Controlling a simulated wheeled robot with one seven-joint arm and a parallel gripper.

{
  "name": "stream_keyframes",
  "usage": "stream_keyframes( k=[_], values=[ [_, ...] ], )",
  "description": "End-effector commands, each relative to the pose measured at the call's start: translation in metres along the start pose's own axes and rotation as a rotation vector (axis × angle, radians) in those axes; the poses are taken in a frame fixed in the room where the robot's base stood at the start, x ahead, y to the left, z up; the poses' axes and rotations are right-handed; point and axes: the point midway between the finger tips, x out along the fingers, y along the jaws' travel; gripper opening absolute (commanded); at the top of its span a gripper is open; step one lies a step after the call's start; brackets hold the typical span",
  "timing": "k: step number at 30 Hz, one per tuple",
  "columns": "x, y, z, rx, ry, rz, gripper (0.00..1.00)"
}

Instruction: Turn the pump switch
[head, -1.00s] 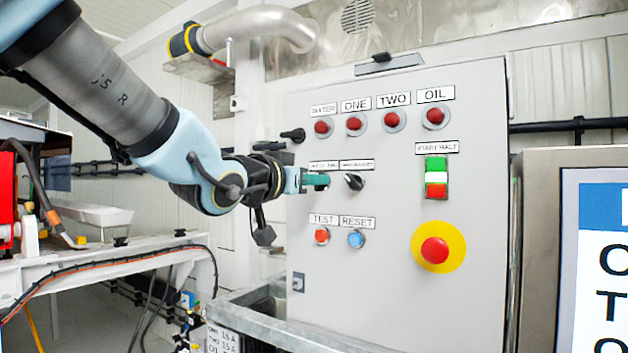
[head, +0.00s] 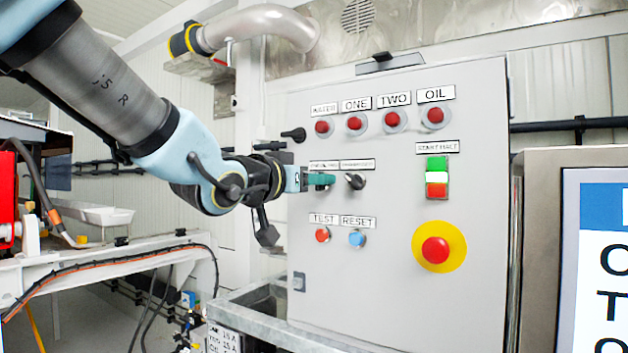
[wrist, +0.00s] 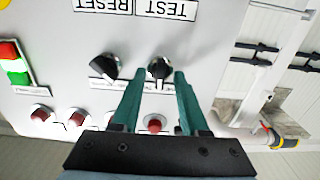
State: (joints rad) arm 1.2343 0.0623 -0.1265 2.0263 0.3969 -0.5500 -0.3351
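The control panel (head: 390,285) carries two black rotary switches in its middle row, under labels too small to read. The left switch (wrist: 159,68) sits between the fingertips of my gripper (wrist: 160,74) in the wrist view, which is upside down. A small gap seems to show on each side of the knob, so the teal fingers look open around it. In the head view my gripper (head: 327,179) reaches the panel from the left and hides that knob. The right switch (head: 355,181) is free and also shows in the wrist view (wrist: 104,67).
Red lamps (head: 354,123) line the top row. Orange TEST (head: 322,235) and blue RESET (head: 356,239) buttons lie below the switches. A green-and-red start/halt button (head: 437,177) and a red emergency stop (head: 435,250) are right. A black door handle (head: 293,135) is above my gripper.

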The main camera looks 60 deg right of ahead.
Motion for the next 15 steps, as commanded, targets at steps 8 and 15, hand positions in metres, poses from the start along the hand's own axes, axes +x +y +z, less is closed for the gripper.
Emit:
stream_keyframes(
  k=[8,15],
  values=[
    [-0.003,0.0,0.0,0.001,0.002,0.0,0.44],
    [-0.037,-0.001,0.001,0.003,0.004,-0.002,0.44]
  ],
)
